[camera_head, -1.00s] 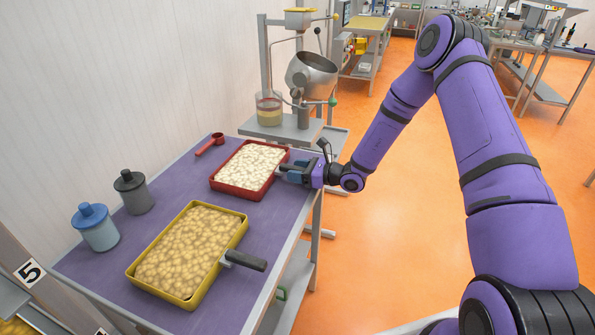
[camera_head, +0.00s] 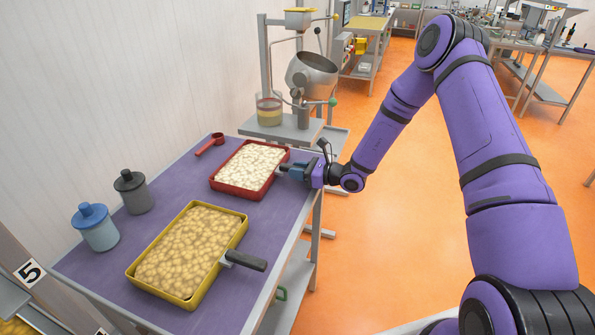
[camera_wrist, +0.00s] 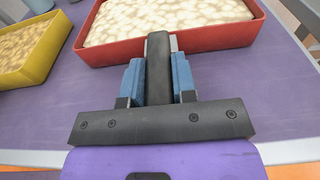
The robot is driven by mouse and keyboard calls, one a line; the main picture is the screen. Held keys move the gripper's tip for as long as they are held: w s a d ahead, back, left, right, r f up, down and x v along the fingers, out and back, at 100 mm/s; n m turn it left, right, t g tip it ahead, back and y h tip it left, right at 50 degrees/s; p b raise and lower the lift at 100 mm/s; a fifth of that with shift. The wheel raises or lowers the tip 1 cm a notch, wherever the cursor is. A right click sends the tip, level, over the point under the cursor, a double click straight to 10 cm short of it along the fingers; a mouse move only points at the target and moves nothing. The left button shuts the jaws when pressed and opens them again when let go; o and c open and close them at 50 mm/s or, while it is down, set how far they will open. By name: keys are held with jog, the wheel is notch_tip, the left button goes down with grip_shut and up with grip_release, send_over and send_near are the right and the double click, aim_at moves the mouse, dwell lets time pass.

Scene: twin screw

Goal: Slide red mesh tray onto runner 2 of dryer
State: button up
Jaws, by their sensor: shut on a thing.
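The red tray (camera_head: 232,188) lies flat on the purple table top, filled with pale cream pieces. It also shows in the wrist view (camera_wrist: 215,38), its near wall facing me. My gripper (camera_head: 293,171) is at the tray's right side. In the wrist view its blue fingers (camera_wrist: 158,77) are shut on the tray's dark handle (camera_wrist: 158,60), one on each side. The mesh is hidden under the contents. A sign with a 5 (camera_head: 31,271) stands on a grey frame at the lower left. Runner 2 cannot be made out.
A yellow tray (camera_head: 243,226) with a dark handle lies in front of the red one. A blue jar (camera_head: 96,229), a dark grey jar (camera_head: 133,194) and a red scoop (camera_head: 210,145) stand or lie along the wall. A metal mixing stand (camera_head: 311,76) is behind the table.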

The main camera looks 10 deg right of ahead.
jog(key=o, duration=0.3)
grip_shut()
jog(key=shift+r, duration=0.65)
jog(key=f+v, duration=0.3)
jog(key=v, duration=2.2)
jog(key=shift+s+d, duration=0.25)
jog(key=shift+d, duration=0.1)
jog(key=shift+f, duration=0.1)
